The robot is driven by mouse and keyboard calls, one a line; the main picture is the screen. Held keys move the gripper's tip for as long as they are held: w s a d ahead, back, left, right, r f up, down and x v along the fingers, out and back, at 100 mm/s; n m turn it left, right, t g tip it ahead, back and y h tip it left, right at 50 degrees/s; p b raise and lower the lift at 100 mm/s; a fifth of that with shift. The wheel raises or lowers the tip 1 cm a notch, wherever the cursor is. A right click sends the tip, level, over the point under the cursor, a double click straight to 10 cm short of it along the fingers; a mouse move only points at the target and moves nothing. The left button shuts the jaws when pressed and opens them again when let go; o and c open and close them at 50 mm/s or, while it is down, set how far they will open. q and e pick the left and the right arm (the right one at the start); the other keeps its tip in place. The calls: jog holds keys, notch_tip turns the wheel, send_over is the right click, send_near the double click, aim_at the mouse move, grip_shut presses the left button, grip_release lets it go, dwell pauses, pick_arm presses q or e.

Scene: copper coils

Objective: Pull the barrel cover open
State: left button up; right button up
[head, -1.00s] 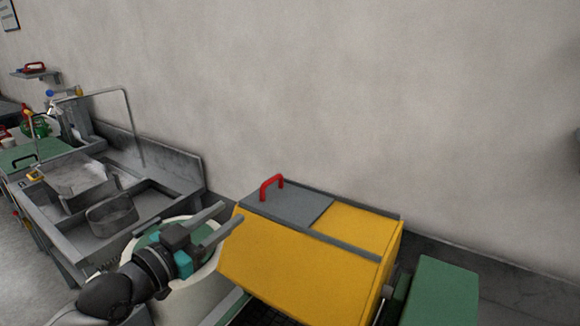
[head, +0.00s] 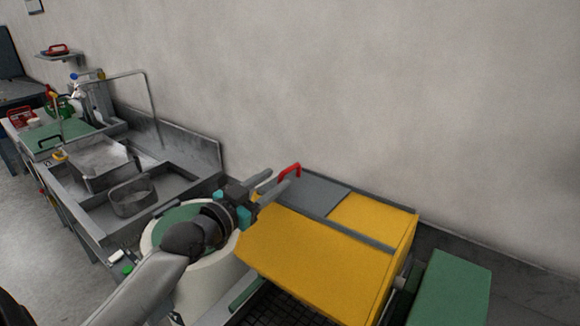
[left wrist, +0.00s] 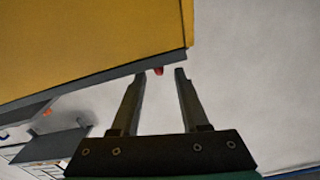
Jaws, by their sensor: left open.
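The barrel cover (head: 315,192) is a grey panel on top of the yellow barrel housing (head: 325,252) in the head view. Its red handle (head: 291,169) stands up at the panel's left end. My left gripper (head: 280,177) is open, with its fingers pointing at the handle from the left. In the left wrist view, a small red piece of the handle (left wrist: 158,71) shows between the open fingertips (left wrist: 159,76), just past the housing's grey edge. Most of the handle is hidden there. I cannot tell whether the fingers touch it. My right gripper is not in view.
A white drum with a green top (head: 165,240) stands below my left arm. A grey sink bench (head: 90,222) is at the left. A green block (head: 452,290) sits right of the housing. A bare wall (head: 400,100) rises behind.

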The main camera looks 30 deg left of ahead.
aim_at(306, 182)
pick_arm(q)
jog(key=shift+w+d+p, duration=0.2)
jog(key=shift+w, duration=1.45)
jog(key=shift+w+d+p, duration=0.15)
jog(key=shift+w+p, duration=0.05)
jog(key=shift+w, duration=1.45)
jog(key=shift+c, duration=0.4)
grip_shut()
